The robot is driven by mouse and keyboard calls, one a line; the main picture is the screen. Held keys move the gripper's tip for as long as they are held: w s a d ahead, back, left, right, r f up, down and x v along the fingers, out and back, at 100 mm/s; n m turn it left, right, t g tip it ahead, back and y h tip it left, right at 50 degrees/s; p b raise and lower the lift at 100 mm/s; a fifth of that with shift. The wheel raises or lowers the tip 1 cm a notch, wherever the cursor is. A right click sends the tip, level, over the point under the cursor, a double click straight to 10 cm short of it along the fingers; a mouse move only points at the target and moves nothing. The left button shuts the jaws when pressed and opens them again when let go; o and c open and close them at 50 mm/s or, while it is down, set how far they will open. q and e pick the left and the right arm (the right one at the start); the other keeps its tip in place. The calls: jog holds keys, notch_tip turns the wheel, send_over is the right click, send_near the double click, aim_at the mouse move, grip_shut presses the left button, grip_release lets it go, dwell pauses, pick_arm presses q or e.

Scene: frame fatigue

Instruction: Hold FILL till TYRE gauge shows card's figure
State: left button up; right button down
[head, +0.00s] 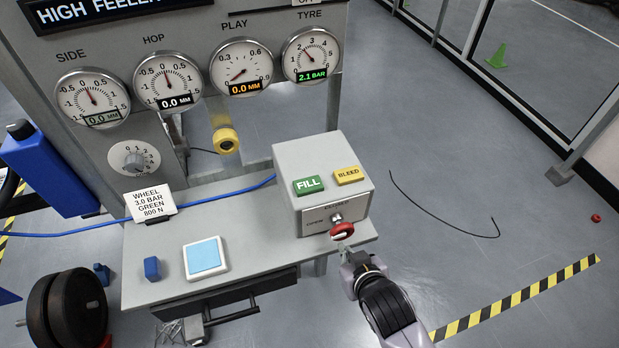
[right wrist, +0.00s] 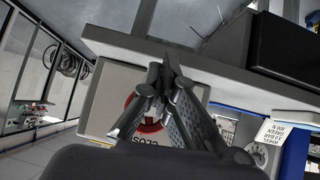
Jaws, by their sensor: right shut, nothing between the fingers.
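The TYRE gauge (head: 311,55) is at the upper right of the panel; its green digits read 2.1 BAR. The card (head: 151,203) reads WHEEL 3.0 BAR, GREEN 800 N. The green FILL button (head: 308,185) sits on top of a grey box, left of the yellow BLEED button (head: 348,175). My right gripper (head: 345,252) is shut and empty, low in front of the box, just below the red knob (head: 342,231) on its front face. In the right wrist view the shut fingers (right wrist: 166,72) cover part of the red knob. My left gripper is not in view.
The grey box (head: 325,157) stands on the bench (head: 150,291) at its right end. A blue hose (head: 232,187) runs along the bench to the box. A white pad with a blue top (head: 205,258) and a small blue block (head: 152,268) lie to the left. Floor to the right is mostly open.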

jog(key=a+r+t+y, duration=0.2)
jog(key=a+r+t, duration=0.15)
jog(key=r, duration=1.25)
notch_tip(320, 180, up, 2)
jog(key=t+p, duration=0.1)
jog(key=p, duration=0.2)
send_over(312, 190)
jog(key=shift+s+d+r, duration=0.1)
jog(key=shift+s, duration=0.1)
notch_tip(312, 190, down, 3)
jog(key=shift+w+r+y, duration=0.1)
jog(key=shift+w+y, duration=0.05)
jog(key=shift+y, duration=0.15)
jog(key=shift+f, duration=0.75)
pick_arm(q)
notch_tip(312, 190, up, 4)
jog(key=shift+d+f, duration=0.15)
pick_arm(e)
jog(key=shift+f, duration=0.15)
